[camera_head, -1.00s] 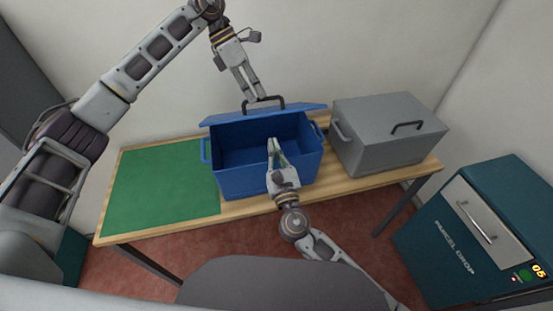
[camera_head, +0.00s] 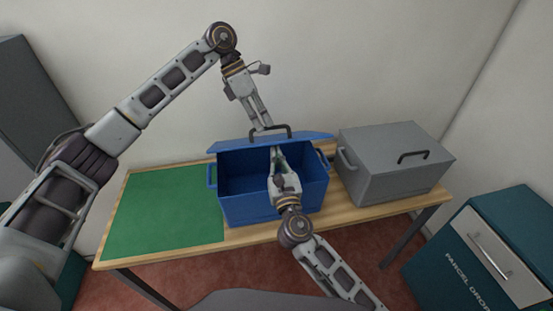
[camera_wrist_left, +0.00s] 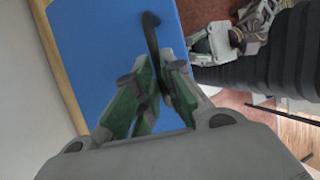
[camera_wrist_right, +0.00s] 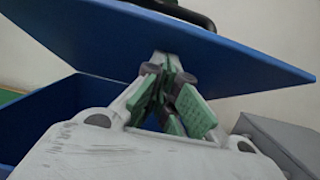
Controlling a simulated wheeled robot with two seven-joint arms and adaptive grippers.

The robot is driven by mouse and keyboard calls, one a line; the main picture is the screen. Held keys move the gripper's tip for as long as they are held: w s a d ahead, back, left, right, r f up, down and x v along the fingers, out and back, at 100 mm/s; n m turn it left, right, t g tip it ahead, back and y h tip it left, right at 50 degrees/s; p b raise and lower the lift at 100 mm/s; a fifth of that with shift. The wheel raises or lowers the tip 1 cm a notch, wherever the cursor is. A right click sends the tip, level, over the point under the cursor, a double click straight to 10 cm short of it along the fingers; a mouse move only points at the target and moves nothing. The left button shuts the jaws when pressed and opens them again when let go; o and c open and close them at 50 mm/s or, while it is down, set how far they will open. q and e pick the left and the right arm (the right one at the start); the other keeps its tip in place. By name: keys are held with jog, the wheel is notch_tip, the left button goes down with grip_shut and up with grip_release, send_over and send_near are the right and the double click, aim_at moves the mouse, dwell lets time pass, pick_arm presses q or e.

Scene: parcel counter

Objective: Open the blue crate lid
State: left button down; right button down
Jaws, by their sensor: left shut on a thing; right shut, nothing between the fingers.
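My left gripper (camera_head: 263,127) is shut on the black lid handle (camera_head: 286,128), which also shows in the left wrist view (camera_wrist_left: 150,28). My right gripper (camera_head: 274,150) is shut and empty at the crate's opening, below the lid. In the right wrist view its fingertips (camera_wrist_right: 162,58) are close to the lid's underside (camera_wrist_right: 120,45); I cannot tell whether they touch.
A grey crate (camera_head: 385,178) with a closed lid stands just right of the blue crate. A green mat (camera_head: 165,215) lies bare on the wooden table's left part. A teal parcel-drop cabinet (camera_head: 510,240) stands at the right. A wall rises behind the table.

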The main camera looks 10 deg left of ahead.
pick_arm(q)
jog(key=shift+a, duration=0.1)
pick_arm(e)
jog(key=shift+r, duration=0.1)
pick_arm(q)
jog(key=shift+f, duration=0.2)
pick_arm(e)
jog(key=shift+w+r, duration=0.35)
jog(key=shift+r, duration=0.35)
pick_arm(q)
jog(key=shift+s, duration=0.1)
pick_arm(e)
jog(key=shift+r, duration=0.1)
pick_arm(q)
jog(key=c, duration=1.6)
grip_release()
jog(key=shift+f, duration=0.1)
jog(key=shift+o, duration=0.5)
jog(key=shift+r, duration=0.2)
pick_arm(e)
jog(key=shift+a+f, duration=0.15)
jog(key=shift+f, duration=0.05)
pick_arm(q)
jog(key=shift+r, duration=0.1)
